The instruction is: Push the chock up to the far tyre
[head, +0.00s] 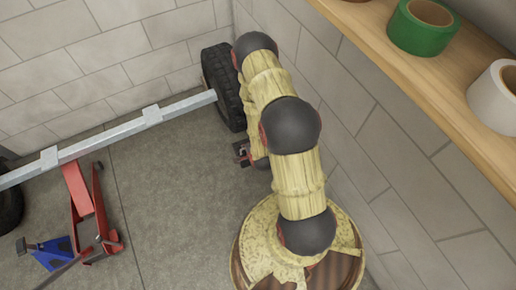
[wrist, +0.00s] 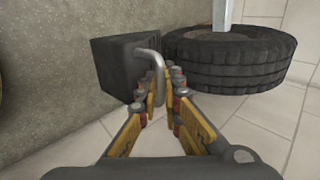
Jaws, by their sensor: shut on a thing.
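The chock (wrist: 122,70) is a dark block with a bent grey metal handle (wrist: 150,62); it lies on the floor in the wrist view. My gripper (wrist: 163,82) is shut on this handle. The far tyre (wrist: 230,62) is black and stands beside the chock, on its right in the wrist view. Their edges nearly meet in the picture, but I cannot tell whether they touch. In the head view the far tyre (head: 220,84) stands at the axle's end near the walls.
A grey axle beam (head: 110,135) runs left from the far tyre to another tyre (head: 9,205). A red stand (head: 88,205) and a blue tool (head: 48,252) are below it. A wooden shelf (head: 420,75) with tape rolls overhangs at right. Open floor (head: 165,200) lies left of my arm.

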